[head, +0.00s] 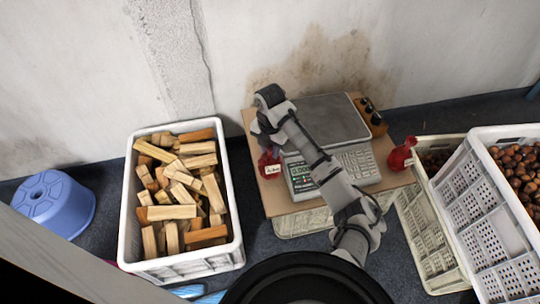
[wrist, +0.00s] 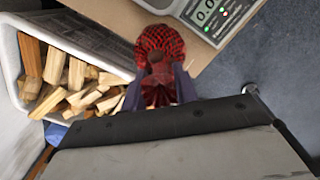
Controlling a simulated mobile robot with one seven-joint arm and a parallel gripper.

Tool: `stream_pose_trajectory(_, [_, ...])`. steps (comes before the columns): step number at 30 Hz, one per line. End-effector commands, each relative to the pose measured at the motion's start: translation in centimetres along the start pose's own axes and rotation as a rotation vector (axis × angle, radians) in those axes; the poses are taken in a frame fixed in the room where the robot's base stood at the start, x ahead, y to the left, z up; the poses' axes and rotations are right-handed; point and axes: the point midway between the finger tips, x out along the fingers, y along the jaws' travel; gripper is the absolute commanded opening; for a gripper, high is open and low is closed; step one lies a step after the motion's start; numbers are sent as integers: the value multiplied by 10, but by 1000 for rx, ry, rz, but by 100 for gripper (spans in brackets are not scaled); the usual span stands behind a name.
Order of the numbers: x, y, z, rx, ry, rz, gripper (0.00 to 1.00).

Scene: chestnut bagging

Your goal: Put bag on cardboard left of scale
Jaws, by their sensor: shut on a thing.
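My gripper (wrist: 158,88) is shut on a red mesh bag (wrist: 160,42), gripping its gathered neck. In the head view this bag (head: 268,166) shows a white label and is at the left edge of the cardboard (head: 284,206), left of the scale (head: 338,120); my arm partly covers the gripper there. I cannot tell whether the bag touches the cardboard. The wrist view also shows the cardboard (wrist: 100,12) and the scale's display corner (wrist: 208,14). A second red bag (head: 402,153) is at the cardboard's right side.
A white crate of wood pieces (head: 236,225) stands close on the left, with a blue stool (head: 56,203) beyond it. Crates with chestnuts (head: 500,245) stand at the right. A brown holder (head: 370,115) sits beside the scale. A stained wall is behind.

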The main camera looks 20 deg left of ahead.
Motion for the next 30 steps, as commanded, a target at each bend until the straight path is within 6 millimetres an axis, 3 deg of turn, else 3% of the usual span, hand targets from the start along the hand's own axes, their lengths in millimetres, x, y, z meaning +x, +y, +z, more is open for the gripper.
stream_pose_trajectory(6, [32, 0, 0, 1, 1, 0, 0])
stream_pose_trajectory(18, [39, 0, 0, 0, 0, 1, 0])
stream_pose_trajectory(19, [39, 0, 0, 0, 0, 0, 32])
stream_pose_trajectory(21, [38, 0, 0, 0, 0, 0, 41])
stream_pose_trajectory(24, [38, 0, 0, 0, 1, 0, 51])
stream_pose_trajectory(30, [38, 0, 0, 0, 1, 0, 51])
